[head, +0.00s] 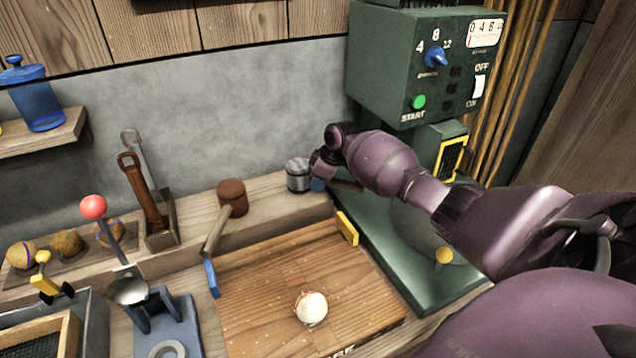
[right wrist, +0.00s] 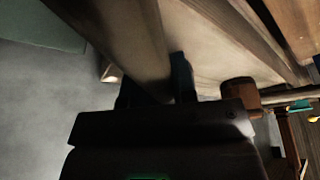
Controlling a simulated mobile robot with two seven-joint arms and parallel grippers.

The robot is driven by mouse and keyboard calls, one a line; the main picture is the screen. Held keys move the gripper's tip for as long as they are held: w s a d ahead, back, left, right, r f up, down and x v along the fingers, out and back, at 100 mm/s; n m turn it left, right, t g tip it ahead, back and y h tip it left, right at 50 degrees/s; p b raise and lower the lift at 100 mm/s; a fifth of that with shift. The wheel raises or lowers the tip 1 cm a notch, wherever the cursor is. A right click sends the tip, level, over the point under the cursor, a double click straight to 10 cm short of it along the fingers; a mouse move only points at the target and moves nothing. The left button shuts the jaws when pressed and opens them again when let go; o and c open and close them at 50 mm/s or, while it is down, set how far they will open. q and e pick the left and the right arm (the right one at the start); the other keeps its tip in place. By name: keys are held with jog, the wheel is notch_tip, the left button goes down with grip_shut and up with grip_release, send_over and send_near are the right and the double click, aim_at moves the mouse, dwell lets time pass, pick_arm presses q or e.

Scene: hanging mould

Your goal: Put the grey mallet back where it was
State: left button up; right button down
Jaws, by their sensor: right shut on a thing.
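The grey mallet (head: 298,176) has a round grey head with a lighter band. It is at the back ledge, left of the green machine. My right gripper (head: 318,184) is beside the head and shut on the mallet; part of the handle shows to the right of the fingers. In the right wrist view a thick dark shaft (right wrist: 135,42), likely the mallet's handle, runs between the fingers of the gripper (right wrist: 152,88). I cannot tell whether the head touches the ledge. My left gripper is not in view.
A brown mallet (head: 232,197) leans on the wooden ledge (head: 268,192) to the left. The green machine (head: 425,70) stands close on the right. A wooden board (head: 265,285) with a pale round lump (head: 311,308) lies in front. A wooden-handled tool (head: 145,195) stands further left.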

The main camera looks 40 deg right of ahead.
dwell(0.3)
jog(key=shift+f, duration=0.15)
jog(key=c, duration=0.9)
grip_release()
